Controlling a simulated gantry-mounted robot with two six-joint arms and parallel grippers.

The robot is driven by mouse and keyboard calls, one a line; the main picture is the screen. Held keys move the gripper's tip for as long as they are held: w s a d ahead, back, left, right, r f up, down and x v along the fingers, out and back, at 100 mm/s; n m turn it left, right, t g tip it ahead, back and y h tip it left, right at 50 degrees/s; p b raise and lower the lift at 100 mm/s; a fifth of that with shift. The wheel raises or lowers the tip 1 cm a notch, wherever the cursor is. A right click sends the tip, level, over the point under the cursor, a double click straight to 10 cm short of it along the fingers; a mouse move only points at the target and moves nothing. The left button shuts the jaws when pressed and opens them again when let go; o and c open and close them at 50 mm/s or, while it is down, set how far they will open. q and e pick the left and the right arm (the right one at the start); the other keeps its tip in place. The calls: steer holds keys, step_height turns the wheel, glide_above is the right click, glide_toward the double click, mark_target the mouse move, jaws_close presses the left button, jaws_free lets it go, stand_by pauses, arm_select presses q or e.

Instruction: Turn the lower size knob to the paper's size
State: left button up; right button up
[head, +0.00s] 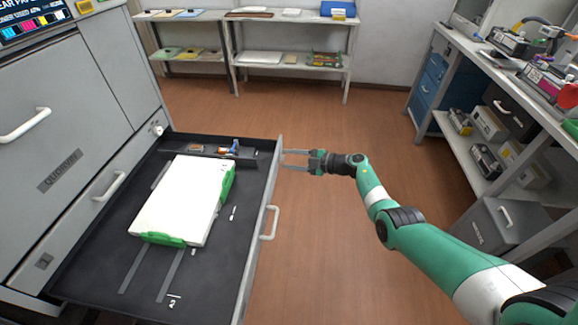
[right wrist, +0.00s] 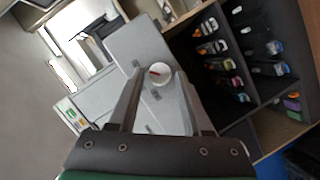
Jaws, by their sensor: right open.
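My right gripper (head: 284,160) is open and empty, just beyond the right edge of the pulled-out drawer (head: 262,225). A small whitish knob (head: 157,129) shows on the grey machine's front, above the drawer's far left corner. In the right wrist view, a round white knob with a red mark (right wrist: 160,74) sits on a grey panel, framed between my open fingers (right wrist: 158,80) and apart from them. I cannot tell whether these are the same knob. A white paper stack (head: 182,198) lies in the drawer against green guides (head: 163,239). My left gripper is not in view.
The grey machine (head: 75,90) stands at left, with handles and a display. Shelves with boxes and cartridges (head: 487,160) stand at right; low shelves (head: 290,50) stand at the back. The wooden floor (head: 290,115) between them is clear. The right wrist view shows racked cartridges (right wrist: 222,65).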

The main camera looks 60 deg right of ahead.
steer(key=shift+w, duration=0.2)
jaws_close()
steer(key=shift+n, duration=0.3)
steer(key=shift+a+f+n+t+h+b, duration=0.1)
steer(key=shift+n+t+h+b, duration=0.15)
steer(key=shift+n+t+b, duration=0.7)
steer(key=shift+f+n+t+h+b, duration=0.15)
steer(key=shift+n+b, duration=0.45)
steer(key=shift+n, duration=1)
steer(key=shift+a+f+n+t+h+b, duration=0.1)
steer(key=shift+n+t+h+b, duration=0.25)
steer(key=shift+n+b, duration=0.65)
steer(key=shift+n, duration=0.45)
